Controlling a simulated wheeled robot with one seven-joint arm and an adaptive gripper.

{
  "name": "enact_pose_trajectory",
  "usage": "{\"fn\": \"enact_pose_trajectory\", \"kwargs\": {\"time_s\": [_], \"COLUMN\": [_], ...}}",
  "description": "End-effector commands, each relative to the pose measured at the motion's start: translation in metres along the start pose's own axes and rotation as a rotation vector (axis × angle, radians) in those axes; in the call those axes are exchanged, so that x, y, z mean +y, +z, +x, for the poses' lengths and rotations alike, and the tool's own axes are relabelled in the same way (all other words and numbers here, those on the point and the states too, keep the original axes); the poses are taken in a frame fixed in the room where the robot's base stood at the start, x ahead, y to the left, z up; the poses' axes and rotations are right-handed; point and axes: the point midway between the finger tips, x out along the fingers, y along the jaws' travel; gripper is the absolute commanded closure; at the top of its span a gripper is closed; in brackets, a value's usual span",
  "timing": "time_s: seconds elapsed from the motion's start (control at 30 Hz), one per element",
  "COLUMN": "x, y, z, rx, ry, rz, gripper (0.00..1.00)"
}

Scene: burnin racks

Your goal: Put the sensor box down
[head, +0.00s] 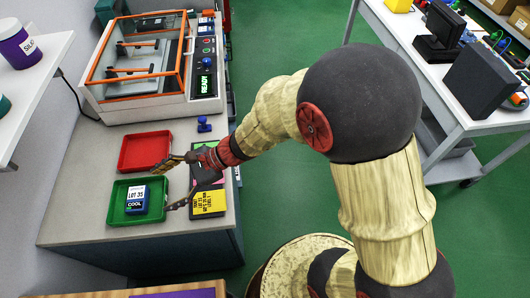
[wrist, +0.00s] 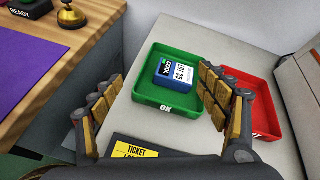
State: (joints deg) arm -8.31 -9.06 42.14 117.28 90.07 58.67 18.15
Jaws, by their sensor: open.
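The sensor box (head: 136,199) is a small blue box with a white label reading "LOT 35" and "COOL". It sits inside the green tray (head: 116,217), which is marked "OK" in the wrist view. The box also shows in the wrist view (wrist: 175,74), resting in the green tray (wrist: 167,108). My gripper (head: 172,183) is open beside the tray's right side in the head view. In the wrist view its two fingers (wrist: 160,105) are spread wide, with nothing between the pads, and the box lies beyond the fingertips.
A red tray (head: 145,151) stands behind the green one. A machine with an orange-framed lid (head: 140,60) reads "READY" at the back. Yellow and black ticket cards (head: 208,203) lie right of the trays. A white shelf (head: 30,85) overhangs at the left. A bell (wrist: 71,14) stands on a wooden surface.

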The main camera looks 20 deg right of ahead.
Motion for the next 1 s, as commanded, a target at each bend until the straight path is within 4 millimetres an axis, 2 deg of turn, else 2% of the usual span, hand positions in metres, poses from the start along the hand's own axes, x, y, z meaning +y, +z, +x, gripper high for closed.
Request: {"fn": "enact_pose_trajectory", "kwargs": {"time_s": [0.03,0.1,0.2,0.37,0.5,0.6,0.7,0.83,1.0], "x": [0.006,0.019,0.039,0.062,0.073,0.076,0.078,0.079,0.08], "y": [0.018,0.031,0.04,0.039,0.031,0.028,0.028,0.028,0.028], "z": [-0.02,-0.046,-0.086,-0.159,-0.23,-0.277,-0.312,-0.339,-0.345], "rx": [0.029,0.087,0.188,0.401,0.63,0.787,0.911,1.004,1.026], "ry": [0.035,0.096,0.183,0.322,0.45,0.538,0.61,0.667,0.686], "rz": [-0.13,-0.31,-0.559,-0.939,-1.227,-1.378,-1.476,-1.537,-1.551], "gripper": [0.25,0.25,0.25,0.25,0.25,0.25,0.25,0.25,0.25]}}
